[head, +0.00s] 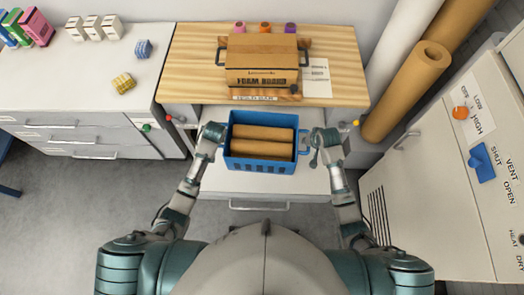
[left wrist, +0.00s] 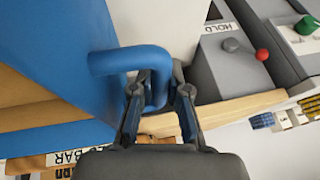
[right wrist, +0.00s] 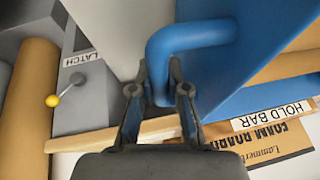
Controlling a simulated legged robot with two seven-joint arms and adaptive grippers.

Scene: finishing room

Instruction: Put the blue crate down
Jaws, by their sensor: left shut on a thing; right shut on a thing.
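The blue crate (head: 258,167) is in front of me in the head view, between my two hands. It looks level and holds two brown rolls (head: 262,133). My left gripper (head: 217,141) is shut on the crate's left handle, and the left wrist view shows the blue handle (left wrist: 125,60) between its fingers (left wrist: 158,88). My right gripper (head: 315,146) is shut on the right handle, and the right wrist view shows that handle (right wrist: 190,38) between its fingers (right wrist: 160,85). The crate is over a white surface (head: 213,180); I cannot tell whether it touches it.
A wooden worktop (head: 195,60) behind the crate bears a foam board box (head: 262,75). A red-knobbed lever (left wrist: 262,55) marked HOLD is at the left, a yellow-knobbed lever (right wrist: 52,100) marked LATCH at the right. A white cabinet (head: 430,185) and brown rolls (head: 408,90) flank the right.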

